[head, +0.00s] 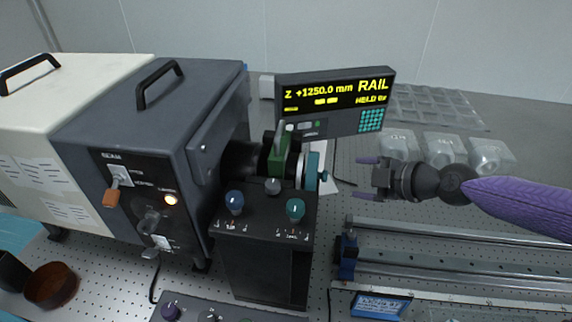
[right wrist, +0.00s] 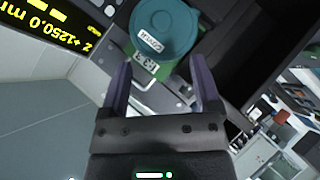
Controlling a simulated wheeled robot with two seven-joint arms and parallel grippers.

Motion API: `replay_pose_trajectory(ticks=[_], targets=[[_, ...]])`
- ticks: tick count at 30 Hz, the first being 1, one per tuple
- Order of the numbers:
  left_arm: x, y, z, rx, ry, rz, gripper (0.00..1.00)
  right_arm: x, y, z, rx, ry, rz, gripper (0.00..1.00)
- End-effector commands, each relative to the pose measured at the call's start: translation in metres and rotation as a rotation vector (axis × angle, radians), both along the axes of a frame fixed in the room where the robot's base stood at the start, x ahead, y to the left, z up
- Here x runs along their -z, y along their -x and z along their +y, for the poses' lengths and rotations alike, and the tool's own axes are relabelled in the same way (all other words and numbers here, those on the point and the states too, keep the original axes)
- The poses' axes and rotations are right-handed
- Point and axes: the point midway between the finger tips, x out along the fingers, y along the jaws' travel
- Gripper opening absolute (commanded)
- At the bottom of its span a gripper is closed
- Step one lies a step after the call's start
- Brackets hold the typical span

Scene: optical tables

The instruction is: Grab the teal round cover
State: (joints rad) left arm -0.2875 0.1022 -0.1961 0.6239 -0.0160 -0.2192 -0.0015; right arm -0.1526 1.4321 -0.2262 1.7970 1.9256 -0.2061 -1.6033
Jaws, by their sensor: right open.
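The teal round cover (head: 312,172) sits on the right end of the dark horizontal tube, seen nearly edge-on in the head view. In the right wrist view the cover (right wrist: 165,25) shows its round face with a white label, just beyond the fingertips. My right gripper (head: 362,175) is open and empty, to the right of the cover, with a gap between them. Its two purple fingers (right wrist: 158,68) point towards the cover in the right wrist view. My left gripper is not in view.
A black box with a teal knob (head: 295,208) and a blue knob (head: 235,202) stands in front of the tube. A display (head: 335,100) stands behind. Metal rails (head: 460,262) lie at the right. Clear containers (head: 443,150) stand behind my right arm.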

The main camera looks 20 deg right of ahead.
Motion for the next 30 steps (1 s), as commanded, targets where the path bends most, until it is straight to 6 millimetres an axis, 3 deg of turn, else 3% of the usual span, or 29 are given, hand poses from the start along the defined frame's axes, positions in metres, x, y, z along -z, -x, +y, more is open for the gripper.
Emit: replay_pose_trajectory(ticks=[6,14,21,28,29,30], targets=[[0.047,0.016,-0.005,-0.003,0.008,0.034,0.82,0.021,-0.019,0.008,-0.004,0.002,-0.007,0.81],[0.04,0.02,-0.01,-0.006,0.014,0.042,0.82,0.025,-0.042,0.018,0.001,-0.004,-0.004,0.81],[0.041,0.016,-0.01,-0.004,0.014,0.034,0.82,0.047,-0.076,0.035,0.002,-0.004,0.0,0.81],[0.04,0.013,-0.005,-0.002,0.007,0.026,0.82,0.05,-0.078,0.036,0.0,0.001,0.002,0.81],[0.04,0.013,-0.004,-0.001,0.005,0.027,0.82,0.05,-0.078,0.036,0.0,0.001,0.002,0.79],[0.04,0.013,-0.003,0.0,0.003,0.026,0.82,0.05,-0.078,0.036,0.0,-0.001,0.001,0.7]])
